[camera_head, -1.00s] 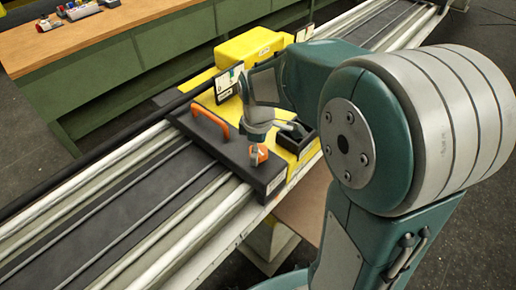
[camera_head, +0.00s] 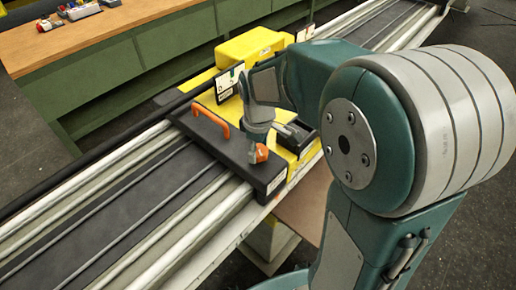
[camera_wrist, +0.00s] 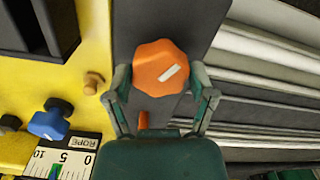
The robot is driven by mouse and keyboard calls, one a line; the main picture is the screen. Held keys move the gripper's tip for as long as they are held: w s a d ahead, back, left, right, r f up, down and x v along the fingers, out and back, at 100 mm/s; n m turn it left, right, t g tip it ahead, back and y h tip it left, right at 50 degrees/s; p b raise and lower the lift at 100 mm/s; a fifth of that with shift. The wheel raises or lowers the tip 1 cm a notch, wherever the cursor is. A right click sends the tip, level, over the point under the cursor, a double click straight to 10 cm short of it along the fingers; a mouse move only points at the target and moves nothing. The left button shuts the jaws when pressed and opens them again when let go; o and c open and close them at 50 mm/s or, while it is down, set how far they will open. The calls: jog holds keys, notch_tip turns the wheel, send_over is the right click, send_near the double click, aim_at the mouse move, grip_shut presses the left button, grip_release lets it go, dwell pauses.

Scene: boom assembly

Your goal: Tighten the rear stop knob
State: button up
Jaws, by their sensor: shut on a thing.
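An orange lobed knob (camera_wrist: 160,68) with a white mark on its top sits on the dark plate of the carriage. In the head view the orange knob (camera_head: 262,154) is near the plate's front right corner, partly hidden by a finger. My gripper (camera_wrist: 160,80) is shut on it, one finger on each side. In the head view my gripper (camera_head: 257,143) points down over the knob. I cannot tell whether the knob is tight.
The carriage has an orange handle (camera_head: 211,118) and a yellow housing (camera_head: 250,46). In the wrist view a blue knob (camera_wrist: 48,121), a tan peg (camera_wrist: 93,82) and a scale marked ROPE (camera_wrist: 70,158) lie left. Long pale rails (camera_head: 95,170) run beneath. A workbench (camera_head: 120,35) stands behind.

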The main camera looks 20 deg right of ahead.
jog(key=m, duration=0.4)
jog(key=shift+f+m, duration=0.1)
jog(key=shift+m, duration=0.2)
jog(key=m, duration=0.3)
jog(key=shift+m, duration=0.3)
jog(key=m, duration=0.7)
jog(key=shift+s, duration=0.1)
jog(key=m, duration=0.7)
jog(key=shift+m, duration=0.3)
jog(key=m, duration=0.3)
jog(key=shift+m, duration=2.1)
